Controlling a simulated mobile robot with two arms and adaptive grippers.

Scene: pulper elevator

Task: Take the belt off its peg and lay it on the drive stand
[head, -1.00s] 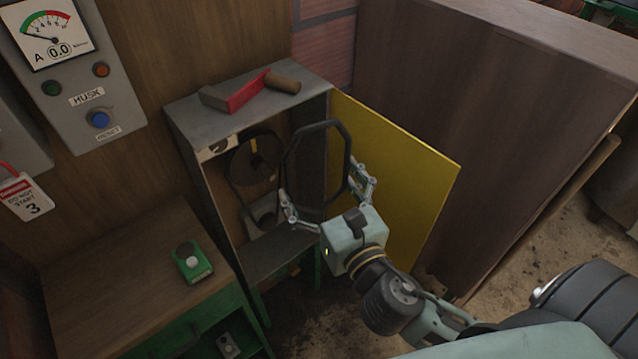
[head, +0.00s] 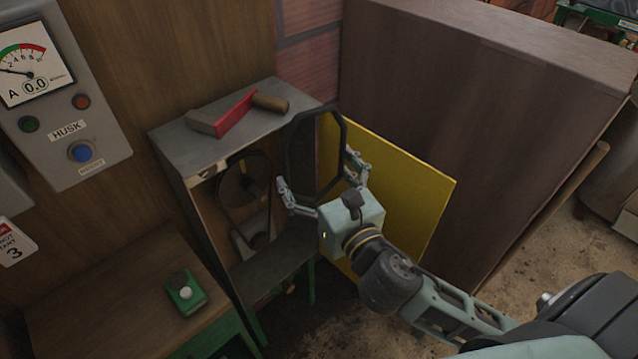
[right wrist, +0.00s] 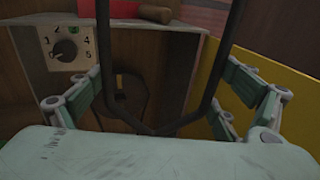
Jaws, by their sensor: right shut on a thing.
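A black belt (head: 287,147), a stiff angular loop, stands upright between the spread fingers of my right gripper (head: 322,177), which is shut on it. The right wrist view shows the belt (right wrist: 212,80) pinched across its sides by the right gripper (right wrist: 150,95), its lower end near the palm. They are in front of the open grey cabinet (head: 178,158). Inside the cabinet a dark wheel and another dark loop (head: 221,200) show. I cannot tell which part is the drive stand. I cannot make out the peg. My left gripper is not in view.
The cabinet's yellow door (head: 415,190) stands open just right of the gripper. A red and brown tool (head: 235,113) lies on the cabinet top. A wooden bench with a green box (head: 185,292) is at lower left. A large brown casing (head: 480,110) stands behind the door.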

